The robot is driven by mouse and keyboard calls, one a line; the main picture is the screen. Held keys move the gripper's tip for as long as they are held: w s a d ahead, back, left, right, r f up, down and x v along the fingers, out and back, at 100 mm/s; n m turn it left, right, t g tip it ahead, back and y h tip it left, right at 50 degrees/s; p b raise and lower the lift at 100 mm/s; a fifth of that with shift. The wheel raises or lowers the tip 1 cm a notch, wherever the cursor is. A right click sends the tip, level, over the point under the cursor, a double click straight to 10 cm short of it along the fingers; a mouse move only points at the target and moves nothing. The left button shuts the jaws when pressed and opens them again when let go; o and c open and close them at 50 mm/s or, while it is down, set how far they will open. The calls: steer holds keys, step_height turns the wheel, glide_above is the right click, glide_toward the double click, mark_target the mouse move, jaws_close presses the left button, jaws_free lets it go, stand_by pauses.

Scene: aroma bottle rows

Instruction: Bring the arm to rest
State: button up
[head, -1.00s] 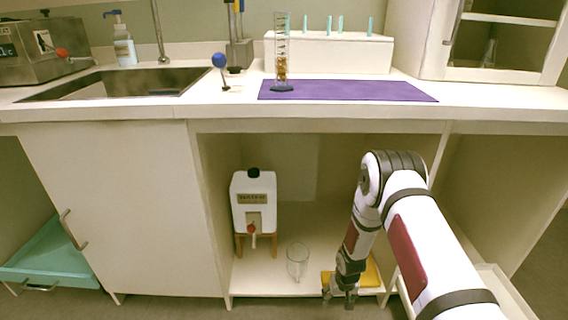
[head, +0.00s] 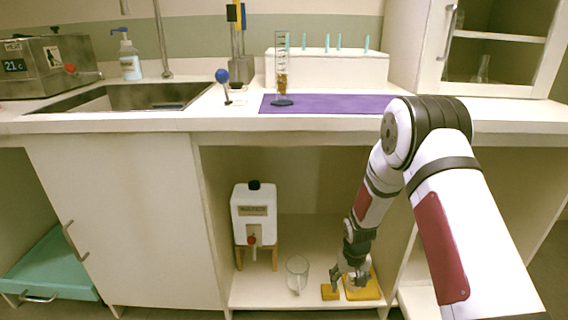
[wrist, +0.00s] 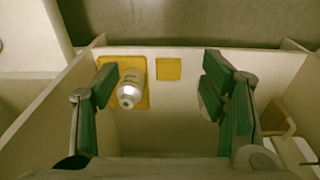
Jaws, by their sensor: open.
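My gripper (head: 348,276) is in the open lower cupboard, at the front right of its floor. In the wrist view my gripper (wrist: 160,95) has its two green-padded fingers wide apart with nothing held between them. A small silvery bottle (wrist: 131,90) stands on a yellow pad (wrist: 137,64) near the left finger, apart from it as far as I can tell. In the head view my gripper hides most of that spot, and the yellow pad (head: 368,290) shows beside the fingers.
A smaller yellow square (head: 330,292) lies left of the pad. A clear glass beaker (head: 297,272) and a white water container (head: 254,215) on a wooden stand are further left in the cupboard. The counter above holds a purple mat (head: 330,103), a sink and a glass column (head: 281,70).

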steer(key=s+r, duration=0.4)
steer(key=r, duration=0.6)
steer(key=s+r, duration=0.5)
steer(key=r, duration=0.4)
steer(key=s+r, duration=0.4)
steer(key=r, duration=0.6)
steer(key=s+r, duration=0.3)
steer(key=s, duration=0.7)
steer(key=s+r+g, duration=0.1)
steer(key=s+r, duration=0.2)
steer(key=s, duration=0.7)
steer(key=s+r, duration=0.4)
steer(key=s, duration=0.5)
step_height(320, 180, up, 37)
steer(key=t+p, duration=0.4)
steer(key=p, duration=3.1)
steer(key=shift+s+y+p, duration=0.3)
steer(key=shift+s+p, duration=0.05)
steer(key=shift+a, duration=0.15)
steer(key=shift+a, duration=0.1)
